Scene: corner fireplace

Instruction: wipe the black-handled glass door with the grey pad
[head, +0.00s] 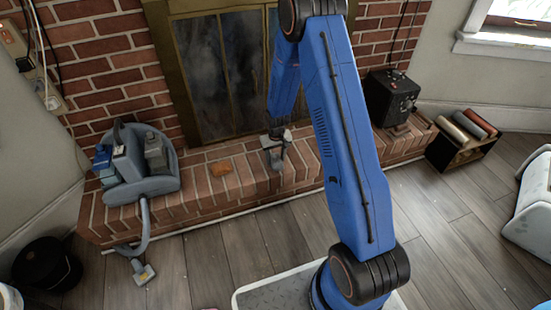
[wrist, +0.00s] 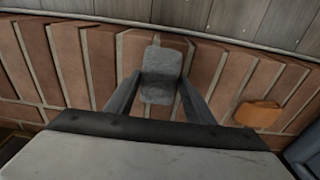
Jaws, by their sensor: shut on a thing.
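The fireplace's glass doors (head: 203,75) stand upright in a brass-coloured frame behind the brick hearth. Their panes look dark, with cloudy grey marks. I cannot make out a black handle; my blue arm covers the right part of the doors. My gripper (head: 277,158) is low over the hearth in front of the doors. In the wrist view my gripper (wrist: 161,84) has the grey pad (wrist: 161,68) between its two fingers, shut on it. The pad is above the bricks; I cannot tell whether it touches them.
An orange-brown piece (head: 220,168) lies on the hearth (head: 205,204); it also shows in the wrist view (wrist: 258,114). A grey caddy (head: 150,184) with bottles stands on the left. A black box (head: 390,97) and a rack of rolls (head: 462,140) are right. A black bucket (head: 47,268) stands front left.

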